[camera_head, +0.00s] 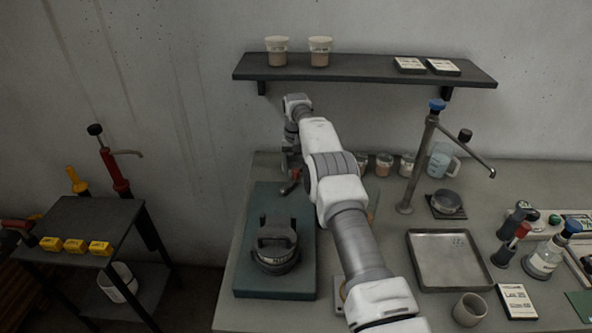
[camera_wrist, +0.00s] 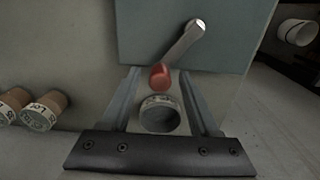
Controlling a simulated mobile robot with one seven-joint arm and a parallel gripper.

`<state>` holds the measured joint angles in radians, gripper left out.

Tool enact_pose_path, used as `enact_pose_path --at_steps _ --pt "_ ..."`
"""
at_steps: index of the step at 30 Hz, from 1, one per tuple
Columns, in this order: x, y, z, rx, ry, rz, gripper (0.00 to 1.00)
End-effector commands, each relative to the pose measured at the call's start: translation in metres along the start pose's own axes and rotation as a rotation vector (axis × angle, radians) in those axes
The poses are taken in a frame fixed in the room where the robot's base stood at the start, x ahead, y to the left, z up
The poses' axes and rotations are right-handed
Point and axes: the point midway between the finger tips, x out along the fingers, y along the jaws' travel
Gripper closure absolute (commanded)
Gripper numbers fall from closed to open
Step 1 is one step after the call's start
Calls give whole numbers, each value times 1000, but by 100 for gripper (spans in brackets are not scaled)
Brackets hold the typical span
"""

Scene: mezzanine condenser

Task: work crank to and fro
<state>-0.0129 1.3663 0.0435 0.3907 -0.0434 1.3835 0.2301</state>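The crank is a grey metal arm (camera_wrist: 183,42) with a red knob (camera_wrist: 160,76), set against a teal base (camera_wrist: 150,30) in the wrist view. In the head view the teal base (camera_head: 245,270) lies on the bench, and the red knob (camera_head: 294,175) shows small at its far end, partly hidden by my arm. My gripper (camera_wrist: 160,80) is open, with one finger on each side of the knob. Gaps show between the knob and both fingers. Contact cannot be seen. My gripper (camera_head: 290,180) is mostly hidden in the head view.
A labelled round container (camera_wrist: 160,114) shows between my fingers below the knob. A dark lidded device (camera_head: 276,245) sits on the teal base. A metal tray (camera_head: 448,285), a tall lever stand (camera_head: 418,165) and several jars are to the right. A shelf (camera_head: 360,73) hangs above.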

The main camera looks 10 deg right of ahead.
Motion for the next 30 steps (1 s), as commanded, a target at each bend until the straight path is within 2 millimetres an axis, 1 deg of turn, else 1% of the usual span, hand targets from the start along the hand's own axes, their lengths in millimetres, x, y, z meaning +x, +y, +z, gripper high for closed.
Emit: enact_pose_path --at_steps 5,8,11,14,24,30 --pt "0 0 0 0 -1 0 38" --pt "-6 0 0 0 1 0 38" --pt "-20 0 0 0 3 0 38" --pt "-40 0 -1 0 4 -1 38" --pt "-52 23 8 1 0 0 38" --pt "-69 47 16 2 0 0 38"
